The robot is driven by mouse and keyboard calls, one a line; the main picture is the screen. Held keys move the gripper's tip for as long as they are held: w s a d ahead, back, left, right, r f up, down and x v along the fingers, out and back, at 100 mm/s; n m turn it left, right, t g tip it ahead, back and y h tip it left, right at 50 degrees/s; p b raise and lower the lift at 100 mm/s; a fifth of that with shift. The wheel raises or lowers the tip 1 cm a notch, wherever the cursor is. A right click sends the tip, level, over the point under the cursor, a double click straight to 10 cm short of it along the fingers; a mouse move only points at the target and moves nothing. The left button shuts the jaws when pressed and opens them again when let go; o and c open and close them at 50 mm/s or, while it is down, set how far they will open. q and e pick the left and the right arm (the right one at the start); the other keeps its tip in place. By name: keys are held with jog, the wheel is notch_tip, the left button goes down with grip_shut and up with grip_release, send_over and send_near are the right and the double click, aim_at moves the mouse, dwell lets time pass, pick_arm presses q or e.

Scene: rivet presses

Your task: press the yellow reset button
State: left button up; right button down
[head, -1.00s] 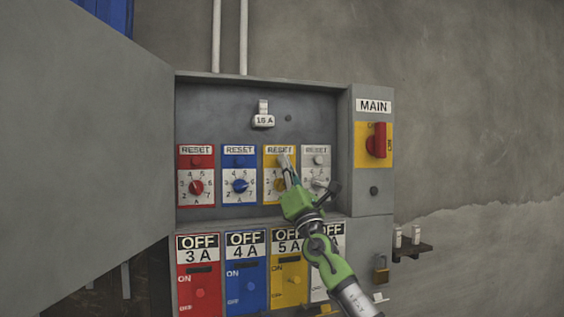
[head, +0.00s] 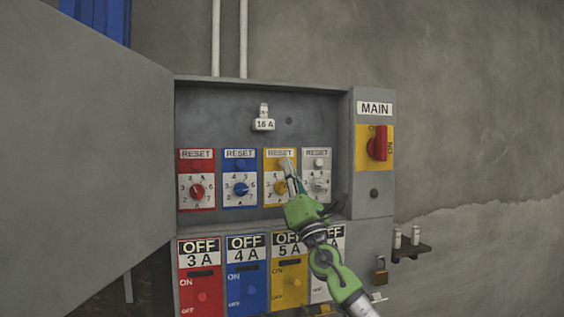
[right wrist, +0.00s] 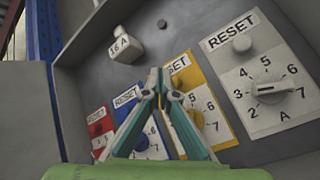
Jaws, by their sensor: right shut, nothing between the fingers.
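The yellow reset panel (head: 272,170) is third from the left in the open cabinet's upper row, with a RESET label on top and a dial below. My right gripper (head: 285,162) is shut and empty, its tips in front of the spot under that label. The yellow panel also shows in the right wrist view (right wrist: 190,70), behind the closed fingertips (right wrist: 158,72). My left gripper is not in view.
Red (head: 196,180), blue (head: 240,180) and white (head: 317,165) reset panels flank the yellow one. A grey cabinet door (head: 90,150) stands open on the left. A red MAIN switch (head: 377,143) is at the right. Coloured OFF panels (head: 247,290) lie below.

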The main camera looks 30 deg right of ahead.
jog(key=s+p, duration=0.1)
jog(key=s, duration=0.1)
jog(key=s+a+p, duration=0.1)
jog(key=s+p, duration=0.1)
jog(key=shift+s+r, duration=0.1)
dwell(0.9)
